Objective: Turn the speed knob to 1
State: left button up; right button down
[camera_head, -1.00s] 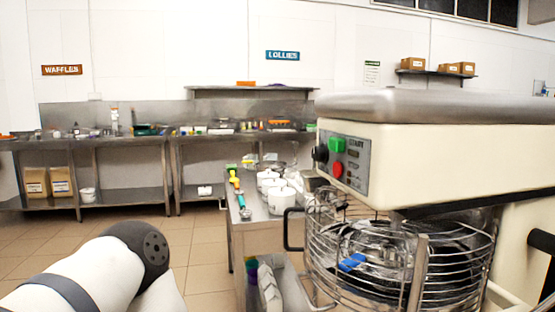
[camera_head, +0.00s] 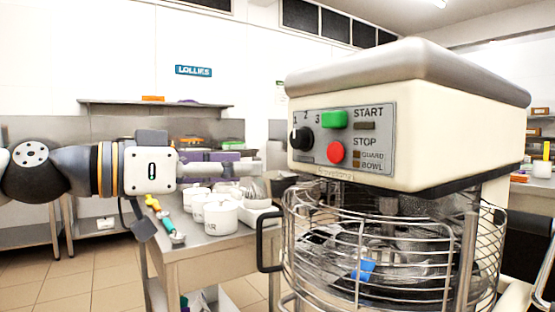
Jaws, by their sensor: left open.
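The black speed knob (camera_head: 301,139) is on the left of the grey control panel (camera_head: 380,110) of a cream mixer (camera_head: 440,130). The numbers 1, 2 and 3 are printed in an arc above it; which one it points to is too small to tell. A green start button (camera_head: 334,119) and a red stop button (camera_head: 335,152) are to its right. My left gripper (camera_head: 252,169) comes in from the left, its fingers pointing right. It is open, left of the knob and a little lower, apart from it. My right gripper is out of view.
Below the panel is a wire bowl guard (camera_head: 390,240) with a black handle (camera_head: 265,241) and a blue object (camera_head: 364,269) inside. White containers (camera_head: 221,216) stand on a steel table (camera_head: 215,247) below my left gripper. A wall shelf (camera_head: 155,103) is behind.

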aim_at(294, 141)
pick_arm(q)
notch_tip(294, 141, up, 4)
jog(key=a, duration=0.2)
jog(key=shift+m+t, duration=0.3)
jog(key=p+x, duration=0.1)
jog(key=x, duration=1.1)
jog(key=shift+s+d, duration=0.1)
jog(key=shift+s, duration=0.15)
jog(key=c, duration=1.2)
